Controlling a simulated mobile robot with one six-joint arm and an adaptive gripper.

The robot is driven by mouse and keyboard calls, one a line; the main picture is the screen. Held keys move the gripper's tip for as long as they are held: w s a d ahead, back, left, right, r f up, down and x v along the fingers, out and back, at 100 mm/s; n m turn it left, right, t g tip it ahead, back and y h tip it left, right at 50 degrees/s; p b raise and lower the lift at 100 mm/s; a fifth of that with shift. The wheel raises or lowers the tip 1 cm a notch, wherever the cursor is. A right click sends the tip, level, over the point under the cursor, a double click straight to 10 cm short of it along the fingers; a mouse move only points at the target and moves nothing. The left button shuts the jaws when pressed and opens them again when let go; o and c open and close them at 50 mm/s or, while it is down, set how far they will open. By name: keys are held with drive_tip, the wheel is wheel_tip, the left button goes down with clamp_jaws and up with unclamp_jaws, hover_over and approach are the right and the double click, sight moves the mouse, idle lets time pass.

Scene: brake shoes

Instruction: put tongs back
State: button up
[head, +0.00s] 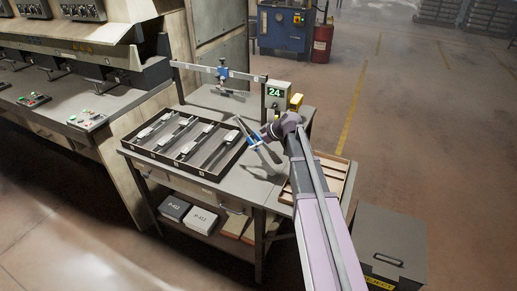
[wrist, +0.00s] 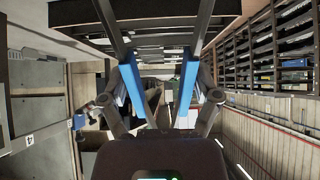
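The tongs (head: 268,152) have blue grips and long dark arms, and they are in my gripper (head: 261,135) above the right part of the workbench. In the wrist view, the fingers of my gripper (wrist: 160,98) press on the blue grips of the tongs (wrist: 187,90) from both sides. The two dark arms of the tongs spread upward out of that view. In the head view, the tongs are tilted, and my gripper partly hides them. A rail (head: 245,76) with small labels runs above the back of the bench, with a blue fixture (head: 222,73) on it.
A dark tray (head: 211,173) with several metal parts lies on the workbench (head: 264,188), left of my gripper. A display reading 24 (head: 275,92) and a yellow device (head: 296,102) stand behind. A wooden tray (head: 335,163) is at right, with a grey bin (head: 390,245) nearby.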

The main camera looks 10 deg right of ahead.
drive_tip(key=f+b, duration=0.2)
drive_tip(key=w+f+b, duration=0.1)
drive_tip(key=shift+d+f+b, duration=0.35)
drive_tip(key=shift+f, duration=0.1)
idle(0.4)
drive_tip(key=o, duration=0.3)
drive_tip(key=shift+o, duration=0.2)
